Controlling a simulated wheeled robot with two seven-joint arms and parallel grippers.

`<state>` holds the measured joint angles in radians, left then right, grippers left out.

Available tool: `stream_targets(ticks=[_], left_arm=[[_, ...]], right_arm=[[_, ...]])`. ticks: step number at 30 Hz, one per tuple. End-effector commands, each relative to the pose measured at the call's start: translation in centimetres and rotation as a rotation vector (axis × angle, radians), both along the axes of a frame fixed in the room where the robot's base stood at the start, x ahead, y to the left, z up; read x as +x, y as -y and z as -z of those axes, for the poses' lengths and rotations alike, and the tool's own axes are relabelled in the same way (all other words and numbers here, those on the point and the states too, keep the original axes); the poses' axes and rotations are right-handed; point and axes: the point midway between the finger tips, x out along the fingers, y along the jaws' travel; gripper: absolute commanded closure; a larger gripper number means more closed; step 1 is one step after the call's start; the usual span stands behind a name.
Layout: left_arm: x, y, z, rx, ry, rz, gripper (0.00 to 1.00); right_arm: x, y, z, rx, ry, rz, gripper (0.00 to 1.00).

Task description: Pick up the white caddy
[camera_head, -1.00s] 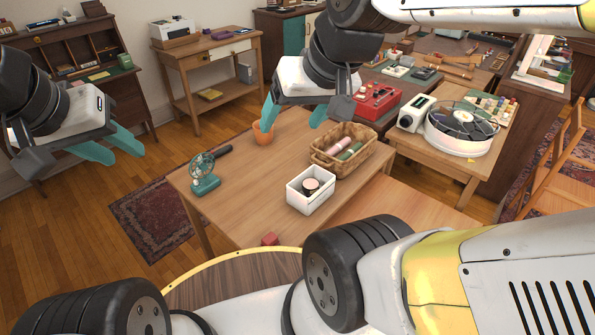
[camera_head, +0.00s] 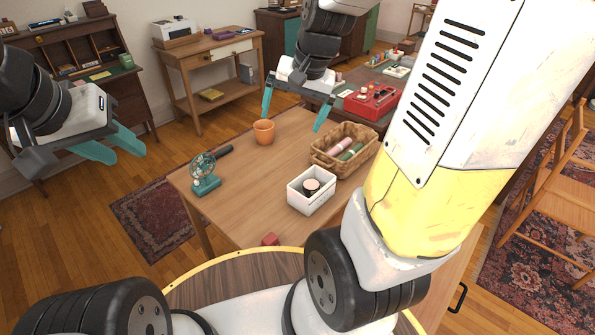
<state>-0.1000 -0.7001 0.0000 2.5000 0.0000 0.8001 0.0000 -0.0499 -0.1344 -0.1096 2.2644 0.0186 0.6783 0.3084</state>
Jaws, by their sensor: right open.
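The white caddy (camera_head: 311,204) stands upright on the wooden table (camera_head: 245,205), near the table's front right part. A dark round item with a pinkish top (camera_head: 311,186) sits in it. My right gripper (camera_head: 296,112) hangs above the far part of the table, beyond the caddy. Its teal fingers are spread wide with nothing between them. My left gripper (camera_head: 118,150) is at the left, off the table's left side, far from the caddy. Its two teal fingers are apart and hold nothing visible.
A wicker basket (camera_head: 360,166) with rolled items stands right behind the caddy. An orange pot (camera_head: 263,132), a teal fan (camera_head: 203,180) and a red cube (camera_head: 269,240) are also on the table. My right arm hides much of the right side.

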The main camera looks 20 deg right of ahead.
Motion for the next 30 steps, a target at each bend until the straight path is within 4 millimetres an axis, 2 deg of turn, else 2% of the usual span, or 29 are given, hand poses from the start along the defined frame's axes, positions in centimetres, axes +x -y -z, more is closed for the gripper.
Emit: stream_targets(ticks=[1, 3, 5, 9, 15, 18, 21, 30], left_arm=[[0.0, 0.0, 0.0, 0.0, 0.0, 0.0, 0.64], [0.0, 0.0, 0.0, 0.0, 0.0, 0.0, 0.64], [0.0, 0.0, 0.0, 0.0, 0.0, 0.0, 0.64], [0.0, 0.0, 0.0, 0.0, 0.0, 0.0, 0.64], [0.0, 0.0, 0.0, 0.0, 0.0, 0.0, 0.64], [0.0, 0.0, 0.0, 0.0, 0.0, 0.0, 0.64], [0.0, 0.0, 0.0, 0.0, 0.0, 0.0, 0.64], [0.0, 0.0, 0.0, 0.0, 0.0, 0.0, 0.64]], right_arm=[[1.5, 0.6, 2.0, 0.007, -0.046, 0.051, 0.0], [3.4, 1.5, 4.4, 0.014, -0.093, 0.125, 0.0], [4.9, 2.4, 6.8, 0.017, -0.132, 0.188, 0.0], [7.6, 4.4, 12.9, 0.011, -0.222, 0.334, 0.0], [9.5, 7.3, 21.6, -0.02, -0.322, 0.516, 0.0], [9.7, 8.3, 24.7, -0.035, -0.352, 0.574, 0.0], [9.7, 8.9, 26.5, -0.045, -0.367, 0.61, 0.0], [9.6, 9.1, 29.8, -0.05, -0.377, 0.625, 0.0]])
